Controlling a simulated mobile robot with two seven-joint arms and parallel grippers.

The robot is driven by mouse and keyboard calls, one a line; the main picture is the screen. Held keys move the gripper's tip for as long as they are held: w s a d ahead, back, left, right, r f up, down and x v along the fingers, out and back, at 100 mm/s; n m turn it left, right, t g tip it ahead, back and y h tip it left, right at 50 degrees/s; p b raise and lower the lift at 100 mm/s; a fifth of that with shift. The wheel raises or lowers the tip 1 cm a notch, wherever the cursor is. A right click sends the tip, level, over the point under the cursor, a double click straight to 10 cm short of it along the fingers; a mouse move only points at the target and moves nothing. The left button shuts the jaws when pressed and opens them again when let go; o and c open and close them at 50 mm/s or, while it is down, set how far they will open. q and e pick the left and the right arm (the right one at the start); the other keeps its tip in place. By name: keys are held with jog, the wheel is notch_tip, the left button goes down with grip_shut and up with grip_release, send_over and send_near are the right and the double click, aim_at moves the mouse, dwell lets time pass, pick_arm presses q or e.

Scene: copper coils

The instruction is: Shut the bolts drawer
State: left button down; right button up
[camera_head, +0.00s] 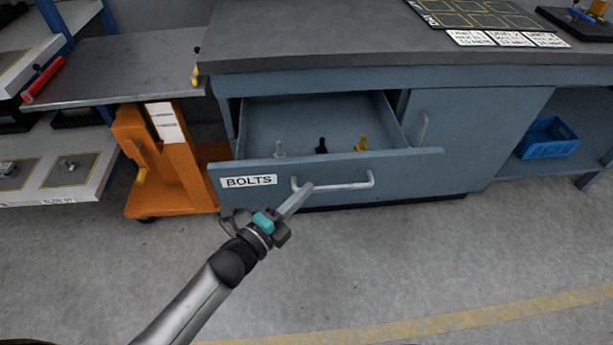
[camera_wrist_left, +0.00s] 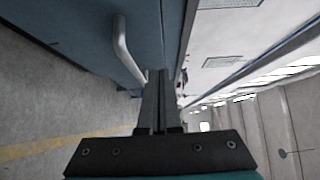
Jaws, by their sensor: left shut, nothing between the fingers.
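The bolts drawer (camera_head: 408,162) stands pulled out of the blue-grey workbench, with a "BOLTS" label (camera_head: 249,181) on its front. Its bar handle (camera_head: 345,186) is on the front, right of the label. Inside are a grey bolt (camera_head: 279,149), a black bolt (camera_head: 321,146) and a yellow bolt (camera_head: 361,143). My left gripper (camera_head: 308,187) is shut and empty, its tips at the left end of the handle; I cannot tell whether they touch. In the left wrist view, the shut fingers (camera_wrist_left: 159,78) point along the drawer front beside the handle (camera_wrist_left: 126,52). My right gripper is not in view.
A cabinet door with a handle (camera_head: 422,129) is right of the drawer. An orange cart (camera_head: 180,192) stands close on the left, beside shelves. A blue crate (camera_head: 546,138) sits on a shelf at the right. The floor in front is clear, with a yellow line (camera_head: 480,314).

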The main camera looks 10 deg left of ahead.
aim_at(317, 164)
pick_arm(q)
jog(key=shift+w+a+b, duration=0.2)
jog(key=shift+w+b, duration=0.6)
jog(key=shift+w, duration=1.95)
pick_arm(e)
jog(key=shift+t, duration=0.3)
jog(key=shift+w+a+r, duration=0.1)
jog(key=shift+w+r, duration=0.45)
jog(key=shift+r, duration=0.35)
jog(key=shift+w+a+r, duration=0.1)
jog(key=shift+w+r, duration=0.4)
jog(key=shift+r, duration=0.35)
pick_arm(q)
jog(key=shift+w, duration=0.1)
